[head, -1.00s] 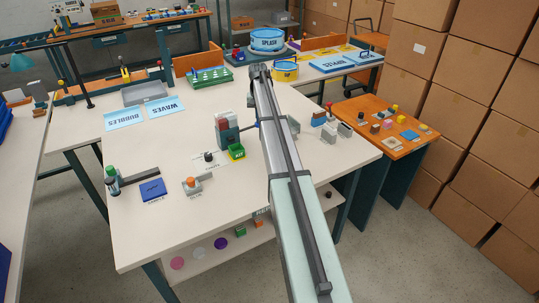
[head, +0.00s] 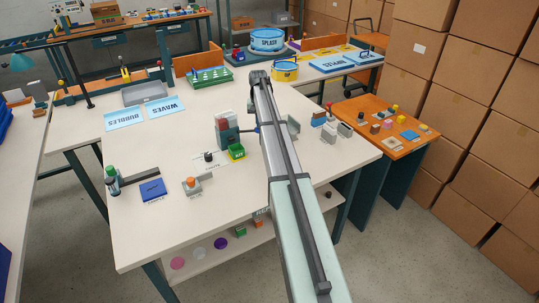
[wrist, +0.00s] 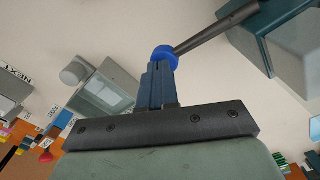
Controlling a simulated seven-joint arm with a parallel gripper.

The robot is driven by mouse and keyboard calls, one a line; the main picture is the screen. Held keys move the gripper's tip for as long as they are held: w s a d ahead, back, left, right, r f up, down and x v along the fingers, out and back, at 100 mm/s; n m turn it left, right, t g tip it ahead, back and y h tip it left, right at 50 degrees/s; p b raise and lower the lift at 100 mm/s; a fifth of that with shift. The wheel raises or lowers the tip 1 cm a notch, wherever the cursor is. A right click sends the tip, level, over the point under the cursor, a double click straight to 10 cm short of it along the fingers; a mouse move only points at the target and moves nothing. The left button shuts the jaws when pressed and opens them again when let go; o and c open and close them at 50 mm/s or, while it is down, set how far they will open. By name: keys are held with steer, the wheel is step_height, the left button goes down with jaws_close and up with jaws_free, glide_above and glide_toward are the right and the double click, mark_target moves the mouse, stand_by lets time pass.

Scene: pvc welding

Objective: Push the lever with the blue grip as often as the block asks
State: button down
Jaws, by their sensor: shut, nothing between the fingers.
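The lever's blue grip (wrist: 165,56) shows in the wrist view at the end of a dark rod (wrist: 215,28). The rod runs up and right to a grey-teal housing (wrist: 262,40). My gripper (wrist: 159,68) is shut and empty, its fingertips right at the blue grip; I cannot tell whether they touch. In the head view, the lever unit (head: 223,130) stands mid-table with its rod pointing right toward my arm, which hides my fingers. A small green block or tray (head: 236,152) sits in front of the unit; any writing on it is too small to read.
A blue pad (head: 152,190), an orange-topped button box (head: 192,186) and a green bottle (head: 112,180) are at the front left. Grey and coloured blocks (head: 330,130) stand right of my arm. The table's front middle is clear.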

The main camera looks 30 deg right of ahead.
steer(key=shift+r, duration=0.1)
stand_by(0.3)
step_height(320, 180, up, 8)
stand_by(1.5)
stand_by(0.5)
step_height(320, 180, up, 5)
step_height(320, 180, down, 6)
stand_by(0.9)
steer(key=shift+f, duration=0.3)
stand_by(1.7)
steer(key=shift+f, duration=0.35)
